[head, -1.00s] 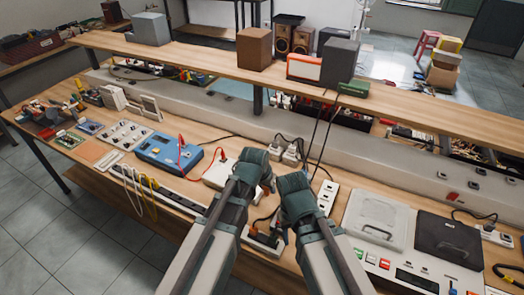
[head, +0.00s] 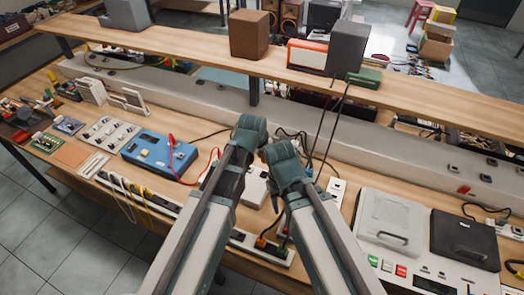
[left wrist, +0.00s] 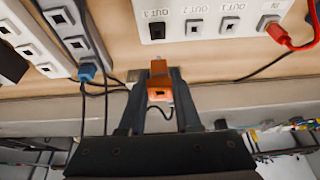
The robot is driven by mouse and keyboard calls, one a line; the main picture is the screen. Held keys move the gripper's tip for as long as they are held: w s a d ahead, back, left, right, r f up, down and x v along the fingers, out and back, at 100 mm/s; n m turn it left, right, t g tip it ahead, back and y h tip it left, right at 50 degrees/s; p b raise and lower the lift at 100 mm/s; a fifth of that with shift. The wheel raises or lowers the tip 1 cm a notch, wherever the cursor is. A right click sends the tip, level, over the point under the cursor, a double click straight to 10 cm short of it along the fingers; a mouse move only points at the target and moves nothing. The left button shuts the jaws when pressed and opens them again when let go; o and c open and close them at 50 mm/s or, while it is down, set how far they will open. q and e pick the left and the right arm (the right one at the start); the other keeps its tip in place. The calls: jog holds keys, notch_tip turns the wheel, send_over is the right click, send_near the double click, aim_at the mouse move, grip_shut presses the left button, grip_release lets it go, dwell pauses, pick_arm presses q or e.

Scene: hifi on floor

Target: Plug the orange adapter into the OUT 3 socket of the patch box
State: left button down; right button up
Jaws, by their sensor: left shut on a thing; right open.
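The orange adapter (left wrist: 159,88) shows in the left wrist view. My left gripper (left wrist: 160,76) is shut on it, with one dark finger on each side. The white patch box (left wrist: 214,18) is just above it in that picture, with its labels upside down. The OUT 3 socket (left wrist: 157,31) lies nearly in line with the adapter, and a gap shows between them. In the head view the patch box (head: 255,187) is partly hidden behind my arms. My right gripper (head: 284,162) is open beside the left arm; its fingertips are hard to make out.
A red lead (left wrist: 292,41) is plugged in at the patch box's IN socket. Socket strips (left wrist: 68,28) with a blue plug (left wrist: 87,72) and dark cables are to the left. In the head view, a blue instrument (head: 158,153) and a grey case (head: 392,219) flank the work area, under a shelf.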

aim_at(263, 162)
pick_arm(q)
jog(key=shift+f, duration=0.1)
pick_arm(e)
jog(key=shift+f, duration=0.1)
pick_arm(q)
jog(key=shift+f+b, duration=2.35)
jog(key=shift+b, duration=0.05)
pick_arm(e)
jog(key=shift+f, duration=2.35)
pick_arm(q)
jog(key=shift+f+b, duration=0.95)
jog(key=shift+b, duration=0.05)
pick_arm(e)
jog(key=shift+f, duration=0.95)
pick_arm(q)
jog(key=c, duration=0.5)
grip_release()
jog(key=shift+r, duration=0.1)
pick_arm(e)
jog(key=shift+r, duration=0.1)
pick_arm(q)
jog(key=p+v, duration=1.3)
jog(key=shift+s+r, duration=0.15)
jog(key=shift+r, duration=0.15)
pick_arm(e)
notch_tip(263, 162, up, 13)
jog(key=shift+f, duration=0.2)
